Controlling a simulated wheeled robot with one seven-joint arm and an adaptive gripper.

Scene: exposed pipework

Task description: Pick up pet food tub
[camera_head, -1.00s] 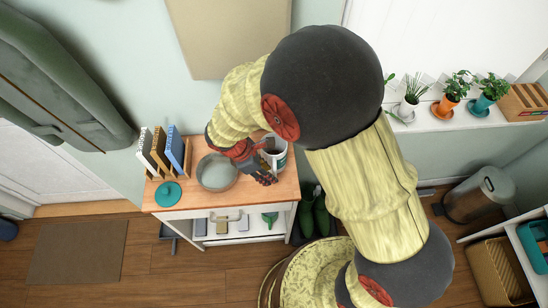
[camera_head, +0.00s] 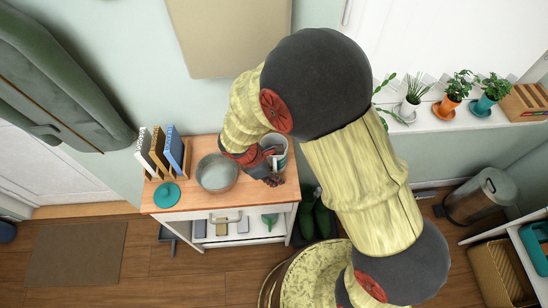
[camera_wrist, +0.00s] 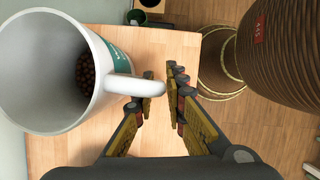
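The pet food tub is a white, mug-like container with a side handle and a green label, holding brown pellets. It fills the left of the wrist view (camera_wrist: 105,75) and stands at the right end of the wooden cart top in the head view (camera_head: 283,163). My gripper (camera_wrist: 160,72) is open beside the tub, its fingers apart at the outer end of the handle. The handle reaches over the left finger towards the gap; contact cannot be told. In the head view my gripper (camera_head: 272,177) is at the tub's near left side, partly hiding it.
A grey pan (camera_head: 216,173) stands left of the tub on the cart top (camera_head: 190,203). A teal lid (camera_head: 167,195) and a wooden rack with books (camera_head: 173,148) are farther left. Potted plants (camera_head: 412,97) line a shelf at right.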

